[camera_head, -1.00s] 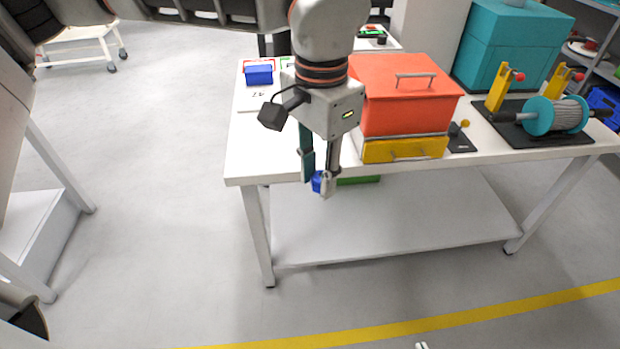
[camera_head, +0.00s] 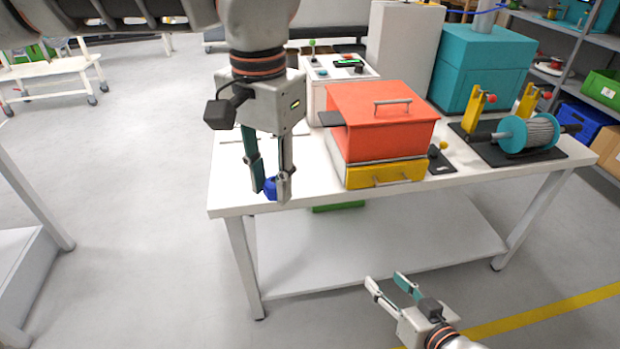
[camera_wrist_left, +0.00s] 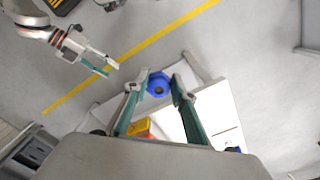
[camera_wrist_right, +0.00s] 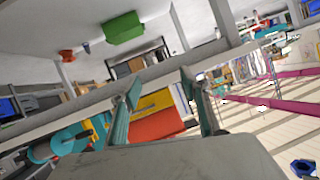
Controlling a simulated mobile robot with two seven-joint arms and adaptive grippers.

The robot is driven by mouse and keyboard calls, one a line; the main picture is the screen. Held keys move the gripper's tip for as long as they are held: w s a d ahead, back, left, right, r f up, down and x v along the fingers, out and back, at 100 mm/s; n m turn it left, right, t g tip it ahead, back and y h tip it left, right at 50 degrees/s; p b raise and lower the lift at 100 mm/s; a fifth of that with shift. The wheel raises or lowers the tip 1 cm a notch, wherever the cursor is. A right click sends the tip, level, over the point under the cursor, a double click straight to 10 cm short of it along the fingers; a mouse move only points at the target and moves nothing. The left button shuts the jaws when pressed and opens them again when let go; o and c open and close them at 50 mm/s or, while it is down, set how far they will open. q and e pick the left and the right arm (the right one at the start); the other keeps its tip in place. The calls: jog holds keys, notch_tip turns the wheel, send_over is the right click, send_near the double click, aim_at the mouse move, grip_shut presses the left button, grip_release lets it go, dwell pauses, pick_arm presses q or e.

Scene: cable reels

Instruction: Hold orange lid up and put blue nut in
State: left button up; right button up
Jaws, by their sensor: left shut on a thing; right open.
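The blue nut (camera_head: 270,187) is between the fingertips of my left gripper (camera_head: 270,194), which is shut on it above the table's front left part. It also shows in the left wrist view (camera_wrist_left: 158,84), where the fingers pinch it from both sides. The orange lid (camera_head: 372,105), with a metal handle on top, sits lowered on the box with a yellow front (camera_head: 385,173). My right gripper (camera_head: 386,283) is open and empty, low in front of the table. The left arm hides part of the table's left side.
The white table (camera_head: 235,192) bears a cable reel (camera_head: 528,133) on a black stand at right. A teal machine (camera_head: 480,75) stands behind. A small lever with a yellow knob (camera_head: 443,146) is right of the box. Floor in front is clear.

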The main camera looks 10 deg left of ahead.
jog(key=w+a+r+n+g+y, duration=0.25)
jog(key=a+r, duration=0.35)
jog(key=r, duration=0.5)
jog(key=w+a+r+n+g+y, duration=0.1)
jog(key=a+r+y, duration=0.3)
jog(key=r, duration=0.6)
jog(key=shift+s+a+r+g+h, duration=0.3)
jog(key=shift+s+a+r+h, duration=1.5)
jog(key=shift+s+r, duration=2.55)
jog(key=shift+s+a+r+g+h, duration=0.25)
jog(key=shift+s+a+r+h, duration=0.9)
jog(key=shift+s+r+h, duration=2.15)
jog(key=w+a+f+y, duration=0.2)
jog(key=w+a+f, duration=0.2)
jog(key=w+f, duration=0.1)
jog(key=shift+w+a+f, duration=0.25)
jog(key=shift+w+a, duration=0.15)
jog(key=shift+w, duration=0.2)
jog(key=shift+c, duration=0.3)
